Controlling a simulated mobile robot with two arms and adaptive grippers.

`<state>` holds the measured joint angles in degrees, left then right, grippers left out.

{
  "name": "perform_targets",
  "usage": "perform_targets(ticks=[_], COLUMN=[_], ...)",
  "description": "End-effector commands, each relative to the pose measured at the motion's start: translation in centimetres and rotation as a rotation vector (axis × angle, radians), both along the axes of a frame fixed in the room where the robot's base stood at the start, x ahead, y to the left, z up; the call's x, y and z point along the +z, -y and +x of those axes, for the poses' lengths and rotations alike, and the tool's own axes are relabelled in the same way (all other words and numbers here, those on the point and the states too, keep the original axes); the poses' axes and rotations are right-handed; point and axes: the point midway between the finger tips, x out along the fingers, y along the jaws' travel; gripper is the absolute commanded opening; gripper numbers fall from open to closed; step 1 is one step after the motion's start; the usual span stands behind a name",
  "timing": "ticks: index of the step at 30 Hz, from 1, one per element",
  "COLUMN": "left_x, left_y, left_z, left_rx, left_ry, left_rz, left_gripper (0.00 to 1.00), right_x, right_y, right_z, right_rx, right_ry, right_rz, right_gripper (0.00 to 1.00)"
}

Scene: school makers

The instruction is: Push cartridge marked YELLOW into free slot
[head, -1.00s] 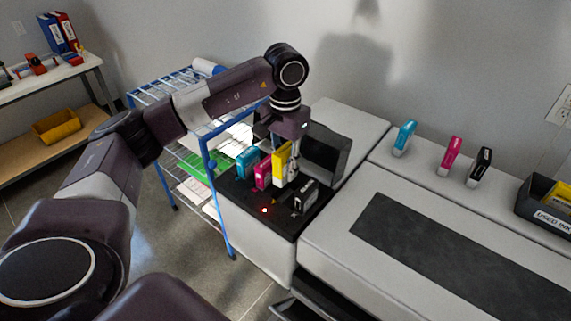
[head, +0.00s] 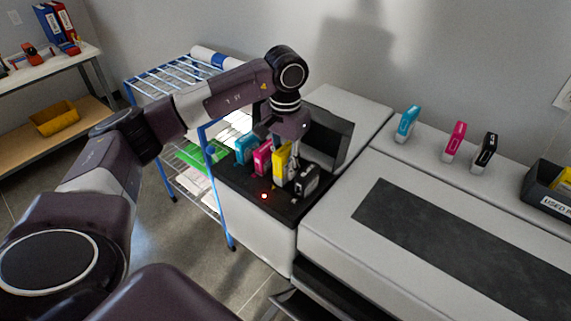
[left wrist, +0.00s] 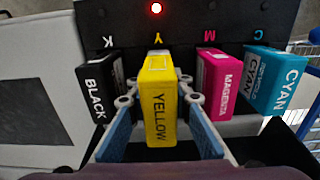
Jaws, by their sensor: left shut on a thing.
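The yellow cartridge (left wrist: 160,105), marked YELLOW, stands upright between the fingers of my left gripper (head: 287,166), which is shut on it. In the left wrist view it lines up under the letter Y on the black slot panel (left wrist: 190,22). It also shows in the head view (head: 280,158). The black cartridge (left wrist: 97,85) stands on one side of it, the magenta (left wrist: 213,82) and cyan (left wrist: 275,78) cartridges on the other. Whether the yellow one is fully seated, I cannot tell. My right gripper is not in view.
A red light (head: 265,196) glows on the panel's front. The open dark lid (head: 332,140) stands behind the slots. Spare cyan (head: 408,124), magenta (head: 454,141) and black (head: 485,152) cartridges and the used-ink bin (head: 548,190) stand on the printer's back ledge. A blue wire rack (head: 205,165) stands left.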

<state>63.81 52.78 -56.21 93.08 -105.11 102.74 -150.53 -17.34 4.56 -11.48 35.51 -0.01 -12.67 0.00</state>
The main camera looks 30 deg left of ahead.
Motion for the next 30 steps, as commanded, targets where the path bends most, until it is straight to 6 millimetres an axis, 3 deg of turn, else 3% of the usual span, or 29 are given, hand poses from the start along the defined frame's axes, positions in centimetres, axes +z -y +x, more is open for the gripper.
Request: perform_targets(ticks=[14, 15, 20, 30], left_x=[-0.68, -0.68, -0.68, -0.49], left_y=[-0.03, -0.03, -0.03, -0.03], left_z=[0.03, 0.02, 0.02, 0.02], left_rx=[0.001, 0.001, 0.001, 0.001], left_ry=[0.001, 0.001, 0.001, 0.000], left_rz=[0.000, 0.000, 0.000, 0.000], left_gripper=[0.00, 0.21, 0.38, 0.40], right_x=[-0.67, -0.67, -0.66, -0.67], right_y=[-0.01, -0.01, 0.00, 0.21], right_z=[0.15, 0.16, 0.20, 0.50], right_rx=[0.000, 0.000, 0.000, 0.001], right_ry=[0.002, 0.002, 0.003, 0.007], right_rz=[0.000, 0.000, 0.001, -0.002], right_gripper=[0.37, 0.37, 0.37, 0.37])
